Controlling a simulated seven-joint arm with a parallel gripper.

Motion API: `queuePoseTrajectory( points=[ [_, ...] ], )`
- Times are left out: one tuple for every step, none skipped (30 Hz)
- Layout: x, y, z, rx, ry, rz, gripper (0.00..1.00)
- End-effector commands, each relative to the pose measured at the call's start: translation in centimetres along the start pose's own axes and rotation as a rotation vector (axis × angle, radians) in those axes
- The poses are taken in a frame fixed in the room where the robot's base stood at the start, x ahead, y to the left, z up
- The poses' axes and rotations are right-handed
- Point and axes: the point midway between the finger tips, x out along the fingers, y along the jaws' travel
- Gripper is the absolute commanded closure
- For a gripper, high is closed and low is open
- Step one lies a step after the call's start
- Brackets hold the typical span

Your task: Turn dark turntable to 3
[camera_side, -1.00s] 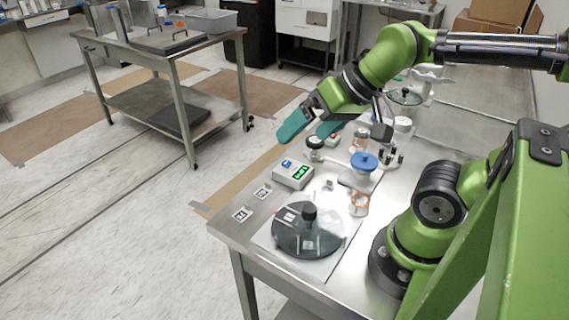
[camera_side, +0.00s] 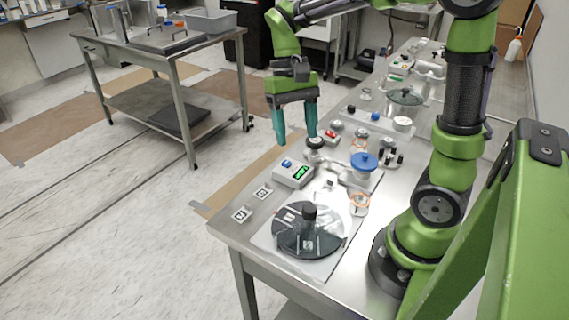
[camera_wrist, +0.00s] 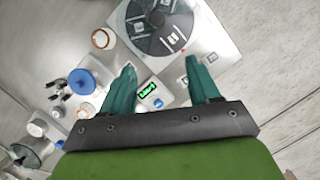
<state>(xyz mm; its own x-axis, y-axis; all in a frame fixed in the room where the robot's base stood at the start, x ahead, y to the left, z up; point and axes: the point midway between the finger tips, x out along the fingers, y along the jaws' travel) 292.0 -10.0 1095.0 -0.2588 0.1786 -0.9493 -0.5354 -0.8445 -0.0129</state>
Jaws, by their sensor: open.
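The dark turntable (camera_side: 290,240) is a round black disc with a dark upright knob (camera_side: 309,213) at its centre and pale labels on top. It sits on a white square plate (camera_side: 268,238) near the table's front corner. In the wrist view the turntable (camera_wrist: 143,40) is at the top, partly cut off by the frame edge. The label numbers are too small to read surely. My gripper (camera_side: 296,132) is open and empty, fingers pointing down, beyond the turntable and well apart from it. In the wrist view my gripper (camera_wrist: 160,75) has its fingers spread wide, below the turntable.
A white box with a green display (camera_side: 294,174) stands just beyond the turntable. Two printed tags (camera_side: 242,214) lie at the table's left edge. A second table (camera_side: 170,42) stands at the back left.

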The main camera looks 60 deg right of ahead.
Motion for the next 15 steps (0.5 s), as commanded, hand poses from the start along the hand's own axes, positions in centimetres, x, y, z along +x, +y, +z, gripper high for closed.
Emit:
queuePoseTrajectory(
  points=[
    [-0.5, -0.1, 0.2, 0.014, -0.025, 0.004, 0.39],
    [-0.8, -0.1, 0.4, 0.019, -0.035, 0.006, 0.39],
    [-1.0, -0.1, 0.8, 0.024, -0.047, 0.005, 0.39],
    [-1.0, -0.1, 1.0, 0.027, -0.057, 0.006, 0.39],
    [-0.9, -0.1, 1.2, 0.029, -0.066, 0.006, 0.39],
    [-0.7, -0.1, 1.3, 0.031, -0.073, 0.006, 0.39],
    [-0.6, -0.1, 1.4, 0.030, -0.076, 0.006, 0.39],
    [-0.3, -0.1, 1.4, 0.029, -0.077, 0.006, 0.39],
    [0.2, 0.0, 1.5, 0.026, -0.077, 0.007, 0.39],
    [0.6, 0.0, 1.5, 0.027, -0.077, 0.006, 0.39],
    [1.1, -0.1, 1.6, 0.027, -0.077, 0.006, 0.39],
    [1.8, 0.0, 1.6, 0.027, -0.077, 0.006, 0.39],
    [2.4, 0.0, 1.7, 0.027, -0.078, 0.006, 0.39],
    [3.0, 0.0, 1.7, 0.027, -0.078, 0.007, 0.39],
    [3.9, 0.0, 1.8, 0.026, -0.079, 0.007, 0.39]
  ],
)
